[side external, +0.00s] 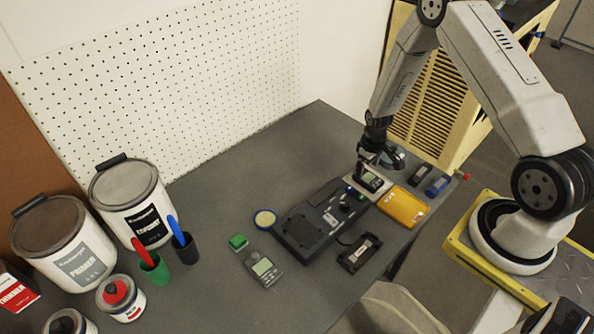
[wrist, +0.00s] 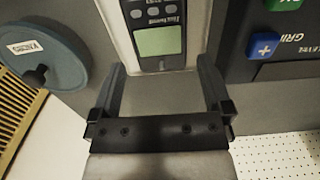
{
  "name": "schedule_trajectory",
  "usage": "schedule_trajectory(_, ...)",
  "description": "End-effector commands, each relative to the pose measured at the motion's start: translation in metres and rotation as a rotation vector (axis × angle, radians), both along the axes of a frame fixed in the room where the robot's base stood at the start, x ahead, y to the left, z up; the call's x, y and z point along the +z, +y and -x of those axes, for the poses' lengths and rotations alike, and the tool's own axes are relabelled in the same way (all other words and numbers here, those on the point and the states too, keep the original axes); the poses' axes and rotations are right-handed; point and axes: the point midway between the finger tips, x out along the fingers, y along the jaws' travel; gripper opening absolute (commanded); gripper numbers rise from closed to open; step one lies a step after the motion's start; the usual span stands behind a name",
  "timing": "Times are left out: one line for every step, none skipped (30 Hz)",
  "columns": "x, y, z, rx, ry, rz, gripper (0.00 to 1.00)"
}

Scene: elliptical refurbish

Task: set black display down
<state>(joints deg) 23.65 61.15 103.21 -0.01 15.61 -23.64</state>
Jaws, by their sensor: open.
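The black display (wrist: 152,14) is a dark panel with buttons and a pale green screen. In the wrist view it lies at the top middle, on or in a whitish plate (wrist: 118,30). In the side external view the display (side external: 372,182) sits low on the bench, just under my gripper (side external: 368,160). My gripper is open in the wrist view (wrist: 162,76), one finger on each side of the display's near end. Neither finger visibly grips it. The far end of the display is out of frame.
A yellow device (side external: 403,207) lies close right of the display. A large black device (side external: 318,218) is close left. A black cradle (side external: 360,252) and grey meter (side external: 264,268) lie nearer. A round blue-grey part (wrist: 40,55) is beside my gripper.

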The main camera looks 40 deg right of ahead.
Motion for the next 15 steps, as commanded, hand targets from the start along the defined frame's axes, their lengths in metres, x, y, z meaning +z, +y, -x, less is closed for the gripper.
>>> schedule_trajectory(0.007, 0.0, 0.0, 0.0, -0.002, 0.001, 1.0)
schedule_trajectory(0.011, 0.0, -0.001, 0.0, -0.002, 0.001, 1.0)
schedule_trajectory(0.016, 0.0, -0.001, 0.0, -0.001, 0.001, 1.0)
schedule_trajectory(0.019, 0.0, -0.001, 0.0, -0.002, 0.001, 1.0)
schedule_trajectory(0.023, 0.0, 0.0, 0.0, -0.001, 0.001, 1.0)
schedule_trajectory(0.028, 0.0, 0.0, 0.0, -0.001, 0.001, 1.0)
schedule_trajectory(0.031, 0.0, 0.0, 0.0, -0.002, 0.001, 1.0)
schedule_trajectory(0.035, 0.0, 0.0, 0.0, -0.002, 0.001, 1.0)
schedule_trajectory(0.04, 0.0, -0.001, 0.0, -0.002, 0.001, 1.0)
schedule_trajectory(0.044, 0.0, -0.001, 0.0, -0.001, 0.001, 1.0)
schedule_trajectory(0.047, 0.0, 0.0, 0.0, -0.001, 0.0, 1.0)
schedule_trajectory(0.052, 0.0, 0.0, 0.0, -0.002, 0.001, 1.0)
schedule_trajectory(0.056, 0.0, 0.0, 0.0, -0.002, 0.001, 1.0)
schedule_trajectory(0.059, 0.0, 0.0, 0.0, -0.001, 0.001, 1.0)
schedule_trajectory(0.064, 0.0, 0.0, 0.0, -0.001, 0.001, 1.0)
